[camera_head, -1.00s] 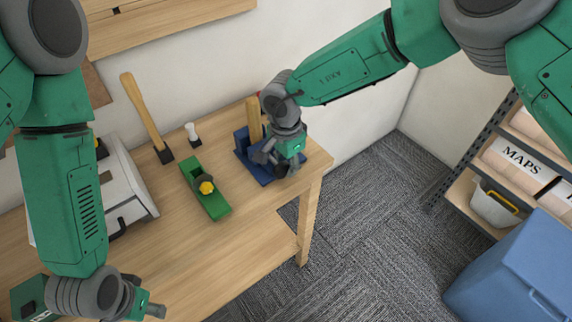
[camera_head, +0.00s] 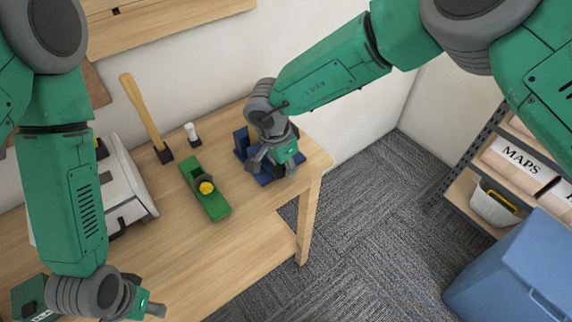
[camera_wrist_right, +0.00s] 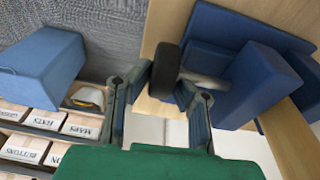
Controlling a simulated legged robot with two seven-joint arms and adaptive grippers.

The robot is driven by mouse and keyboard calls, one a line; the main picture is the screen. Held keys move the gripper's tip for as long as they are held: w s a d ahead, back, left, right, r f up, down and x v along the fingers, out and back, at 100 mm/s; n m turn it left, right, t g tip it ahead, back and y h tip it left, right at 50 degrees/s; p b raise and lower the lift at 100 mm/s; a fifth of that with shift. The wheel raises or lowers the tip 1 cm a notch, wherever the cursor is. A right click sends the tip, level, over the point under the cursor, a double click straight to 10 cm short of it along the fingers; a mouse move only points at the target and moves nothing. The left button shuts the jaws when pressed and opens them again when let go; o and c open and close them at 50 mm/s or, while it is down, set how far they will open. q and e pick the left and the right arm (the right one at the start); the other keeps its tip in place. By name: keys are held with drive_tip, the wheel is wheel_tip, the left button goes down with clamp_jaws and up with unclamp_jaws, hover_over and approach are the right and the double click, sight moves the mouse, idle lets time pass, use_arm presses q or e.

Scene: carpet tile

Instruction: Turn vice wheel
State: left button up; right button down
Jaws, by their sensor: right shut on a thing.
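The blue vice (camera_head: 241,145) stands at the right end of the wooden workbench, partly hidden behind my right arm in the head view. In the right wrist view the vice (camera_wrist_right: 262,85) fills the upper right. Its black wheel (camera_wrist_right: 167,70) sits on a grey shaft in front of the blue body. My right gripper (camera_wrist_right: 165,82) has its fingertips on either side of the wheel and is shut on it. In the head view my right gripper (camera_head: 275,162) is at the vice's near side. My left gripper (camera_head: 150,309) hangs at the lower left, away from the vice; its finger opening is unclear.
A green plane (camera_head: 210,200) with a yellow knob lies left of the vice. A wooden-handled mallet (camera_head: 143,112) and a small white-topped tool (camera_head: 192,133) stand behind. A blue bin (camera_head: 520,265) and a shelf with a MAPS box (camera_head: 520,163) are at right.

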drive_tip(key=shift+s+a+t+h, duration=0.2)
drive_tip(key=shift+a+t+h, duration=0.1)
drive_tip(key=shift+t+h, duration=1.2)
drive_tip(key=shift+h, duration=0.4)
drive_tip(key=shift+s+b, duration=0.1)
drive_tip(key=shift+b, duration=0.2)
drive_tip(key=c, duration=1.5)
unclamp_jaws()
drive_tip(key=shift+c, duration=0.2)
drive_tip(key=shift+o, duration=0.3)
drive_tip(key=shift+a+r, duration=0.1)
drive_tip(key=shift+a, duration=0.1)
